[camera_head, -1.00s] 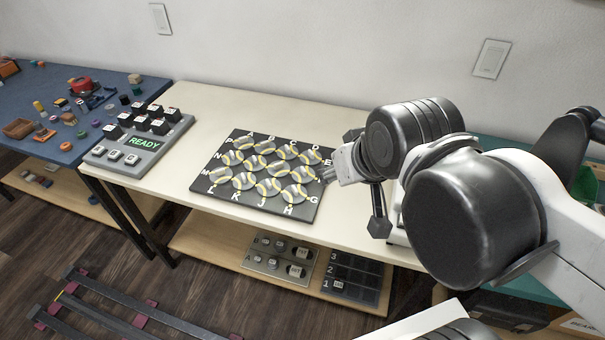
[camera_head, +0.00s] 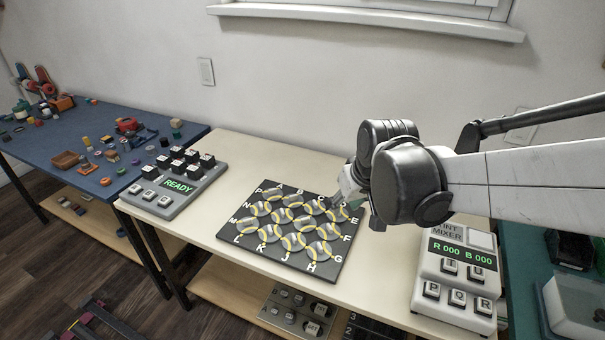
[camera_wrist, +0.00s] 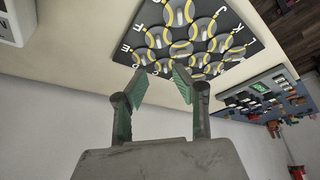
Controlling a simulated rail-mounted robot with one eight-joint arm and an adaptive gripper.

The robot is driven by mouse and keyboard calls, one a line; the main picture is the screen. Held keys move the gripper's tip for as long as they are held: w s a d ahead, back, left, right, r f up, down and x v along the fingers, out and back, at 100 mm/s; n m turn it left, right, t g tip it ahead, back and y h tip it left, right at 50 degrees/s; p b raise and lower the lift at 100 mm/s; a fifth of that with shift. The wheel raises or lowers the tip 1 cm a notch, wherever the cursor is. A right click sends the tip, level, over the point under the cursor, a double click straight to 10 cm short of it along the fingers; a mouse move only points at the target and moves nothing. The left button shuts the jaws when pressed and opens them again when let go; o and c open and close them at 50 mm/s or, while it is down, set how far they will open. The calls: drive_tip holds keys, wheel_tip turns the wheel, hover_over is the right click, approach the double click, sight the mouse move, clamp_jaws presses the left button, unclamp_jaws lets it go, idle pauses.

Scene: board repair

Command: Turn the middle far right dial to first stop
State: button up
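The black board (camera_head: 327,273) lies on the cream table, with several round grey dials, yellow curved lines and letters around its edge. The middle dial of the right column (camera_head: 328,231) is visible near letters E and F. My gripper (camera_head: 329,203) is over the board's far right corner, partly covering the far right dial (camera_head: 337,214). In the wrist view, my gripper (camera_wrist: 158,84) is open with nothing between its two fingers. The board's dials show beyond the fingertips there, apart from them. The exact height above the board is hard to tell.
A grey READY panel (camera_head: 180,187) with buttons stands left of the board. A paint mixer box (camera_head: 449,268) stands to the right, below my arm. A blue table (camera_head: 52,143) with small parts is at the left. The table's front strip is clear.

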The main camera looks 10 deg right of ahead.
sight(330, 226)
drive_tip(key=shift+g, duration=0.3)
drive_tip(key=b+x, duration=0.1)
drive_tip(key=x, duration=0.4)
drive_tip(key=w+b+x, duration=0.1)
drive_tip(key=x, duration=0.5)
drive_tip(key=b+x, duration=0.1)
drive_tip(key=x, duration=0.5)
drive_tip(key=shift+w+d+r, duration=0.2)
drive_tip(key=shift+w+r, duration=0.05)
drive_tip(key=shift+r, duration=0.05)
clamp_jaws()
